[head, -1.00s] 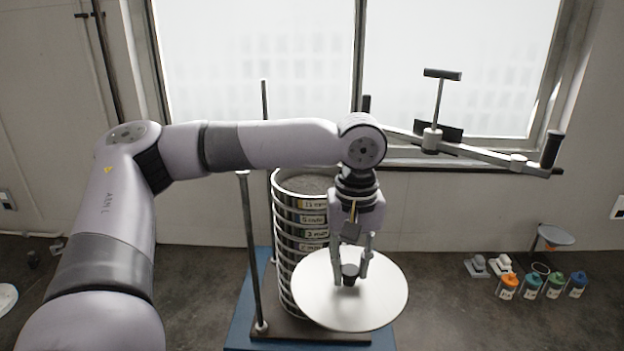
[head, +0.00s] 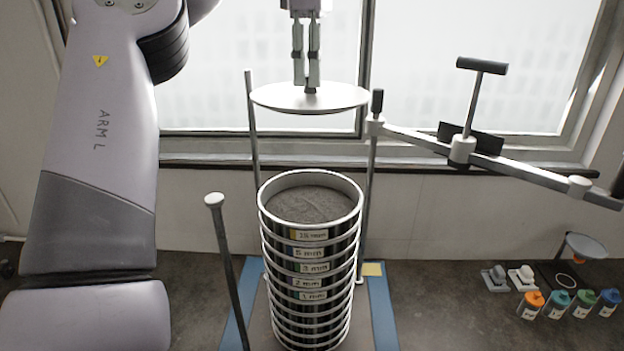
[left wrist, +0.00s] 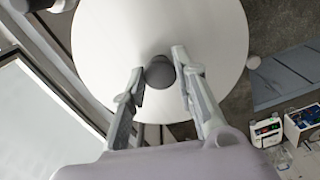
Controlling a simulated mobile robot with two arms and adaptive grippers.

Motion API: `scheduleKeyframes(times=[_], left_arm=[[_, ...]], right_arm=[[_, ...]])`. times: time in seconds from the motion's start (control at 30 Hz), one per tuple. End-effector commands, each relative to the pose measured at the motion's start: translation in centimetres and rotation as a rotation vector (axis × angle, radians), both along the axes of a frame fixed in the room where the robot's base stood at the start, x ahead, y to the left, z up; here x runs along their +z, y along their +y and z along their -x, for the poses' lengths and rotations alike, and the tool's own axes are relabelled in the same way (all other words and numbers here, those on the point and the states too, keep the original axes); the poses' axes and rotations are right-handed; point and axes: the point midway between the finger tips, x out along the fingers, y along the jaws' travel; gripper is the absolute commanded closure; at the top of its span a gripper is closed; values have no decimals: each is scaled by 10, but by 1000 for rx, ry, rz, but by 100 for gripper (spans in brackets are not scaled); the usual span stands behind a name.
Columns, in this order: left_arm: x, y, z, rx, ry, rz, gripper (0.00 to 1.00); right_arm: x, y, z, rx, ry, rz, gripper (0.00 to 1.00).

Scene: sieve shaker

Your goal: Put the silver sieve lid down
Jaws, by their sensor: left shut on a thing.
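The silver sieve lid (head: 275,97) is a flat round disc with a dark knob. My left gripper (head: 311,85) is shut on the lid's knob and holds the lid level, well above the sieve stack. In the left wrist view the lid (left wrist: 105,50) fills the upper middle, with the dark knob between the fingertips (left wrist: 160,76). The sieve stack (head: 310,267) stands upright with labelled rings, and its open top shows grey grainy material (head: 310,203). My right gripper is not in view.
Metal rods (head: 228,265) stand around the stack. A clamp arm with a T-handle (head: 482,66) is swung out to the right. Coloured-cap bottles (head: 557,303) and a small scale pan (head: 587,246) sit at right. A blue base (head: 382,315) lies under the stack.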

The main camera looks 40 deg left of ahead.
Motion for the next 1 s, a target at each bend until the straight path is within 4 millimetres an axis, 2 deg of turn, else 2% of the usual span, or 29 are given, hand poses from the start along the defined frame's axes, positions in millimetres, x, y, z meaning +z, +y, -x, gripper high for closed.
scheduleKeyframes(times=[0.07,0.17,0.23,0.4,0.47,0.57,0.8,1.0], left_arm=[[-8,0,0,-4,6,6,100],[-20,0,1,-7,4,7,100],[-26,0,1,-5,-5,5,100],[-57,0,2,-5,-3,4,100],[-70,-1,1,-6,2,5,100],[-89,-1,2,-3,-2,4,100],[-134,-2,2,-4,0,1,100],[-153,-2,2,-3,-4,0,100]], right_arm=[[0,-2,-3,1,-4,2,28],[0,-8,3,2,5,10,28],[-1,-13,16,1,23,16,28],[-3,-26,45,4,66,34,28],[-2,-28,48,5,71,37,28],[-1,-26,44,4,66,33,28],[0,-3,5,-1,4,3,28],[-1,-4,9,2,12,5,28]])
